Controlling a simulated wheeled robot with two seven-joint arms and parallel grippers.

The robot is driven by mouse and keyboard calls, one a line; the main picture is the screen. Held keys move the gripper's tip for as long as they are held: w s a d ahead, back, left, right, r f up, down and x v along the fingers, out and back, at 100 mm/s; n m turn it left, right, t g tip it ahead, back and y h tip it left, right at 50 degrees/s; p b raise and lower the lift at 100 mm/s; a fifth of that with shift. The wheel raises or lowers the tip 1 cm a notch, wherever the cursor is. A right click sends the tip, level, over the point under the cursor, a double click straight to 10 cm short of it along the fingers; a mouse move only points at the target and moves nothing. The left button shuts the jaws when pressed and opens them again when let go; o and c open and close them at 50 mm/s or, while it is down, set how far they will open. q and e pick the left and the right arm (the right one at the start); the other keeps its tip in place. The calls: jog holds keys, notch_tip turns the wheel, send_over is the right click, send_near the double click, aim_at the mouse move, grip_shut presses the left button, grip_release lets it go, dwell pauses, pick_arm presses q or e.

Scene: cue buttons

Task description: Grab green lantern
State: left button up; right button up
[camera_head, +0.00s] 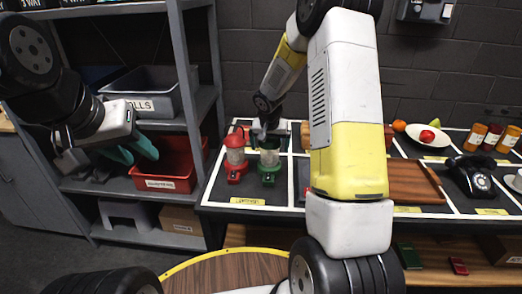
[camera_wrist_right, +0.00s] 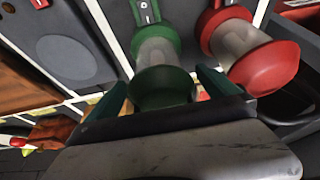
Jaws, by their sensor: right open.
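The green lantern (camera_head: 269,178) stands upright on the dark counter, with a clear body between green base and top. It also shows in the right wrist view (camera_wrist_right: 163,87), between the two green fingers. My right gripper (camera_head: 268,138) is open around or just above the lantern's top; contact cannot be told. In the wrist view the right gripper (camera_wrist_right: 163,92) has a finger on each side of the lantern. My left gripper (camera_head: 135,152) is open and empty, in front of the shelf at the left, far from the lantern.
A red lantern (camera_head: 236,173) stands close beside the green one, on its left in the head view. A red bin (camera_head: 165,178) and a grey bin (camera_head: 160,102) are on the shelf. A black telephone (camera_head: 474,178) and wooden board (camera_head: 412,183) lie farther right.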

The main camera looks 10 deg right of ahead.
jog(key=shift+w+f, duration=0.1)
jog(key=shift+f, duration=0.15)
jog(key=c, duration=2)
jog(key=shift+r, duration=0.1)
jog(key=shift+r, duration=0.15)
